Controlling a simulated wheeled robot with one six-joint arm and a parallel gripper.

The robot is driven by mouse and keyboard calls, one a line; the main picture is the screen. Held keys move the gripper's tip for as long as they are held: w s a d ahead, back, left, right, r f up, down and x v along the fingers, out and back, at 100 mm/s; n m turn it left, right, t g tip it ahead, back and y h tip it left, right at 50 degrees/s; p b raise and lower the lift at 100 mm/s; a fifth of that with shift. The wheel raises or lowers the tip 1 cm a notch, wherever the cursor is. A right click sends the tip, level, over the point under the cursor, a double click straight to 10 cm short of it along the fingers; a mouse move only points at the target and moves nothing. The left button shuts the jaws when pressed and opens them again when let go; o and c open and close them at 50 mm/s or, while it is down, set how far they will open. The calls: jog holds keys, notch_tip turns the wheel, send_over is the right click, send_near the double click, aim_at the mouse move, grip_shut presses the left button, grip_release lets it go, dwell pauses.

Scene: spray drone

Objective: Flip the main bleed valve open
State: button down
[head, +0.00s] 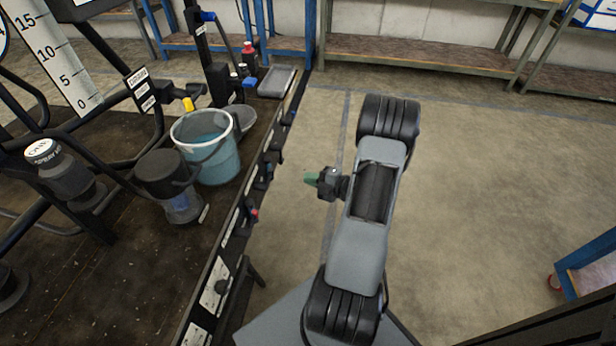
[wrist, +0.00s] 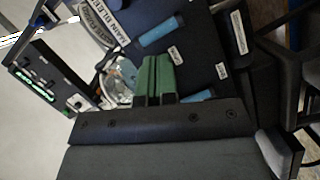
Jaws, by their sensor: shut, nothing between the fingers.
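My gripper (head: 312,178) is to the right of the bench's front edge in the head view, with a gap of floor showing between them. Its green fingers (wrist: 152,75) are shut with nothing between them in the wrist view. Beyond the fingertips is a dark panel with a label reading "MAIN BLEED" (wrist: 118,22), partly cut off. A blue bar (wrist: 160,31) lies beside that label; I cannot tell for sure whether it is the valve's handle. A second blue bar (wrist: 198,96) is partly hidden by my gripper. No contact shows.
The bench (head: 120,290) holds a blue bucket (head: 208,160), a dark-lidded container (head: 168,185) and a spray bottle (head: 62,170). Small fittings, one with a red knob (head: 254,215), line its front edge. A clear round part (wrist: 120,80) is left of my fingers. Open floor (head: 480,190) lies right.

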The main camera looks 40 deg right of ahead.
jog(key=w+a+f+b, duration=0.2)
jog(key=w, duration=0.8)
jog(key=shift+w+b, duration=0.2)
jog(key=shift+b, duration=0.2)
jog(key=shift+w+d+f+n+b, duration=0.25)
jog(key=shift+n+b, duration=0.35)
jog(key=shift+b, duration=0.35)
